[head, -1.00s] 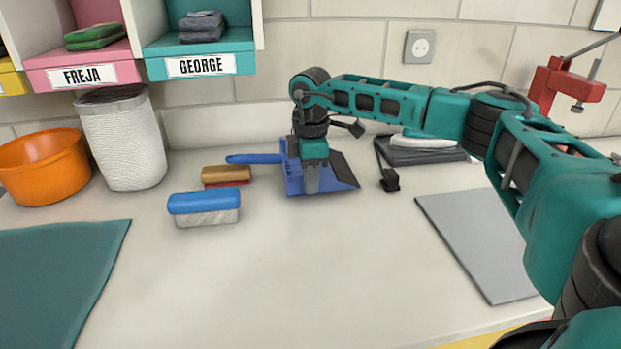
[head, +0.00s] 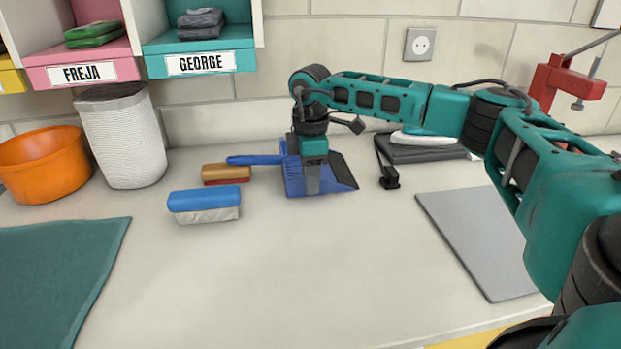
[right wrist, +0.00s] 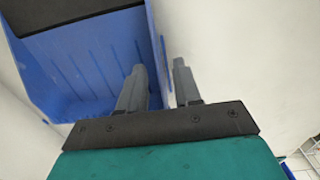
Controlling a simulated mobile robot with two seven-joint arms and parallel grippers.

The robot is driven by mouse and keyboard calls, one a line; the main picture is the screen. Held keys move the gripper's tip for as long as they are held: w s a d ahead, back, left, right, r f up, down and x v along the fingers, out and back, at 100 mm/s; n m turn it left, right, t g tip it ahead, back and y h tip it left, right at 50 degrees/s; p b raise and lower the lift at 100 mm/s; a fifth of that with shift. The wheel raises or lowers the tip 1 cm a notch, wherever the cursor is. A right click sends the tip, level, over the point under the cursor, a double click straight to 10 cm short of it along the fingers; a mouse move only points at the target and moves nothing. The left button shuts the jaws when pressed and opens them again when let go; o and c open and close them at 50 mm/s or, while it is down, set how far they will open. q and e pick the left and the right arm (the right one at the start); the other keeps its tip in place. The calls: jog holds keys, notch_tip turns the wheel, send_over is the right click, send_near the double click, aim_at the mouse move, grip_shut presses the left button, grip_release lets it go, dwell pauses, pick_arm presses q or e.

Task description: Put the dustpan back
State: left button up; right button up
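The blue dustpan (head: 294,182) lies on the counter near the wall, its handle (head: 255,160) pointing left and its dark front lip (head: 343,172) to the right. My right gripper (head: 312,190) points down at the dustpan. In the right wrist view, the fingers of my right gripper (right wrist: 160,70) stand apart on either side of the side wall of the dustpan (right wrist: 85,75). One finger is over the inside of the pan and the other is outside it. A gap shows between the fingers, and I see no clear grip. My left gripper is not in view.
A blue brush (head: 204,203) and a wooden brush (head: 226,173) lie left of the dustpan. A white basket (head: 122,140) and an orange bowl (head: 43,165) stand farther left. A black stand (head: 388,172) and a grey board (head: 480,240) are right. The front middle counter is clear.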

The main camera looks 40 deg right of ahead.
notch_tip(320, 180, up, 12)
jog(key=shift+p, duration=0.45)
jog(key=shift+s, duration=0.1)
